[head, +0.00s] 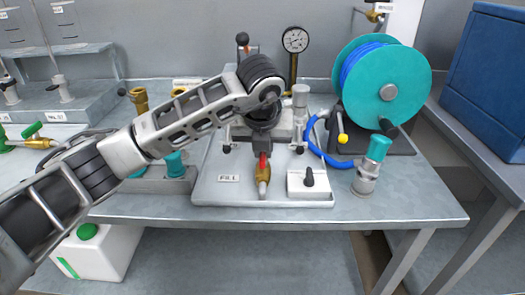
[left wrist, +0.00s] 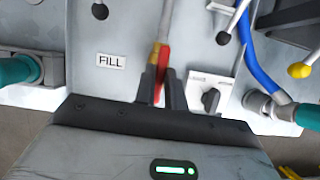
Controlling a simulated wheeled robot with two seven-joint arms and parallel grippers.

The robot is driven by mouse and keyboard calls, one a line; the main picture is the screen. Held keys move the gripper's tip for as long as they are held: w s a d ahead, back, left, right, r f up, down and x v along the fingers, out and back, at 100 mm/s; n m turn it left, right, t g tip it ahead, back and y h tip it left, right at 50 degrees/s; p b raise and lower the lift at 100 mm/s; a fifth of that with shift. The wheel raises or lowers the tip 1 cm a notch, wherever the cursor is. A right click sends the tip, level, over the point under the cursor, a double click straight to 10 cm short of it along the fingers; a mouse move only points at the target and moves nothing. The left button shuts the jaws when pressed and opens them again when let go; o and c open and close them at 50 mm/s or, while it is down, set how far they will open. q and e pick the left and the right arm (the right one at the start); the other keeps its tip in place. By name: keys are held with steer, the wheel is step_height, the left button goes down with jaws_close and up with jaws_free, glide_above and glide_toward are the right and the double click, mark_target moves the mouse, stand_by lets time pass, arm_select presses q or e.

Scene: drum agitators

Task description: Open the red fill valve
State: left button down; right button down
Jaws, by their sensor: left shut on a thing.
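The red handle (head: 263,164) of the fill valve shows in the head view just below my left wrist, above the brass valve body (head: 263,187). The valve stands beside the FILL label (head: 229,178) on a pale plate. In the left wrist view the red handle (left wrist: 163,62) runs down between the dark fingers of my left gripper (left wrist: 161,88), which is shut on it. The handle's held end is partly hidden by the fingers. My wrist and forearm cover part of the apparatus in the head view. My right gripper is in neither view.
A black knob (head: 309,177) on a white block is close right of the valve. A blue hose (head: 328,154) leads toward a teal reel (head: 385,85). A teal-capped fitting (head: 373,163) stands at right. A pressure gauge (head: 295,40) rises behind. The bench front (head: 420,207) is clear.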

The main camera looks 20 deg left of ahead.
arm_select(q)
steer(key=shift+n, duration=0.3)
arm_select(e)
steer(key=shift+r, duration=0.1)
arm_select(q)
steer(key=c, duration=1.5)
jaws_free()
steer(key=shift+o, duration=0.2)
steer(key=v, duration=1.6)
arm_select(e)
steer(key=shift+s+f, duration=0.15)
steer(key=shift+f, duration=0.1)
arm_select(q)
steer(key=shift+d, duration=0.1)
